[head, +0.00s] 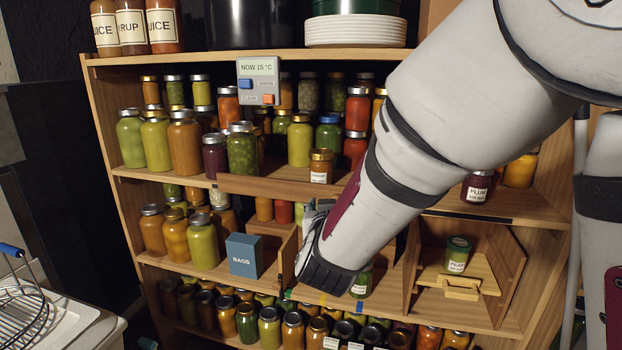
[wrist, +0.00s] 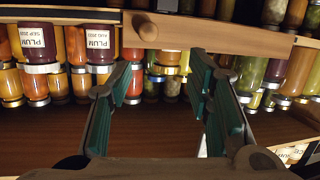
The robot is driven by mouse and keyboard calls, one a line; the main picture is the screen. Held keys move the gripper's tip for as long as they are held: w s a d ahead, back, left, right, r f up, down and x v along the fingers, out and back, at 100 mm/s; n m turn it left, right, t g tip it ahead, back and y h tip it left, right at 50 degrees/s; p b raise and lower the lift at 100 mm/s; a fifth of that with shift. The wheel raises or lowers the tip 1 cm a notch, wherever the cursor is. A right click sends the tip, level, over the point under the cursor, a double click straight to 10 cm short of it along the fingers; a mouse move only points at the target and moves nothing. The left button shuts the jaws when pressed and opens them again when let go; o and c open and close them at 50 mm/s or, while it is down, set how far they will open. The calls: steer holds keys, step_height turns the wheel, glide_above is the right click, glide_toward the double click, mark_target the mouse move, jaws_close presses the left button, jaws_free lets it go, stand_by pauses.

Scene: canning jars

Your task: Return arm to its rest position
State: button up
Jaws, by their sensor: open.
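My arm (head: 395,170) reaches down across the shelf unit from the upper right. My gripper (head: 300,245) is in front of the middle shelves, partly hidden behind my own wrist. In the wrist view my gripper (wrist: 163,85) is open, its green-lined fingers apart with nothing held between them. Jars stand behind the fingers there, among them two labelled PLUM (wrist: 101,40). The wrist picture looks upside down.
The wooden shelf unit (head: 180,271) is full of jars. Close by are a blue BAGS box (head: 244,256), a small amber jar (head: 320,166), a thermometer display (head: 258,80) and a wooden drawer (head: 460,286) with a green-lidded jar (head: 457,254). A wire basket (head: 22,315) stands at left.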

steer(key=s+d+r+n+g+y+p, duration=0.1)
steer(key=s+d+r+g+y, duration=0.15)
steer(key=s, duration=0.35)
steer(key=s+d+r+g+y+p, duration=0.1)
steer(key=s+d+r+g+y, duration=0.15)
steer(key=s, duration=0.35)
steer(key=s+d+g+h, duration=0.1)
steer(key=s+d+g, duration=0.2)
steer(key=s, duration=0.9)
steer(key=s+d+m+g+h+p, duration=0.1)
steer(key=s+d+g+h, duration=0.1)
steer(key=s+d, duration=0.5)
steer(key=s+g, duration=0.1)
steer(key=s, duration=0.5)
steer(key=shift+f+h+p, duration=0.15)
steer(key=shift+h+p, duration=0.15)
